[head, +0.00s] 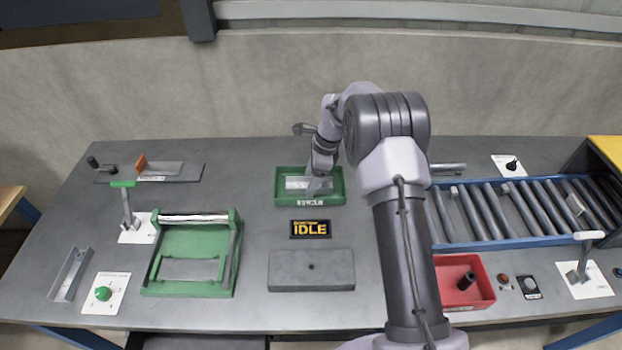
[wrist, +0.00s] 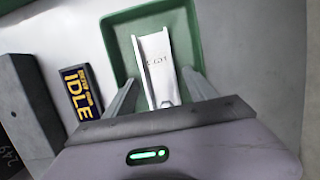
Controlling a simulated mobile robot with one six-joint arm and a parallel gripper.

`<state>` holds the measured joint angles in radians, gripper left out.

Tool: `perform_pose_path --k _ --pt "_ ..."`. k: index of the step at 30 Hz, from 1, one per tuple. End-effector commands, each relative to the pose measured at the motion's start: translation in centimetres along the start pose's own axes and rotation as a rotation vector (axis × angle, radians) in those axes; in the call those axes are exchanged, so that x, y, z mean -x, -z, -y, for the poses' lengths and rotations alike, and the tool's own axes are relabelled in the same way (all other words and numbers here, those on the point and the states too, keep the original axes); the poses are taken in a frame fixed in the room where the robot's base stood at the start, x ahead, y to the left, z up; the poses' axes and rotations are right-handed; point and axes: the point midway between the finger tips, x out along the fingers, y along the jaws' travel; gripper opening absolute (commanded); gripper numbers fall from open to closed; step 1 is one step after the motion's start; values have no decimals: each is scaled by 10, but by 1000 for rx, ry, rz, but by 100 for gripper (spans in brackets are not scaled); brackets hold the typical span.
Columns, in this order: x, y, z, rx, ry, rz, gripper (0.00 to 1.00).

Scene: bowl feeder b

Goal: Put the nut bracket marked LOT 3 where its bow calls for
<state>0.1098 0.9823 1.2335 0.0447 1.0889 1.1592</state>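A pale metal channel bracket (wrist: 155,70) lies in a green tray (wrist: 118,30). It has small dark lettering, too blurred to read surely as LOT 3. In the head view the bracket (head: 296,183) shows in the tray (head: 281,199), partly behind my gripper (head: 318,186). In the wrist view my gripper (wrist: 158,78) is open, with one finger on each side of the bracket and a visible gap on the left. I cannot tell how high the fingertips are above the tray floor. Any bow in the bracket cannot be made out.
An IDLE display (head: 310,229) and a grey block (head: 311,270) stand before the tray. A green fixture (head: 190,277) and a grey channel (head: 70,273) are on the left. A red bin (head: 480,271) and roller conveyor (head: 520,212) are on the right.

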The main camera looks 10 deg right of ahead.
Motion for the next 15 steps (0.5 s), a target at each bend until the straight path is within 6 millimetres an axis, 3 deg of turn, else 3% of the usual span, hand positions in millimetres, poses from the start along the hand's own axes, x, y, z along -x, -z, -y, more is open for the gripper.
perform_pose_path --k 7,15 --pt "11 -1 0 0 2 0 65" --pt "87 -2 1 0 3 0 65"
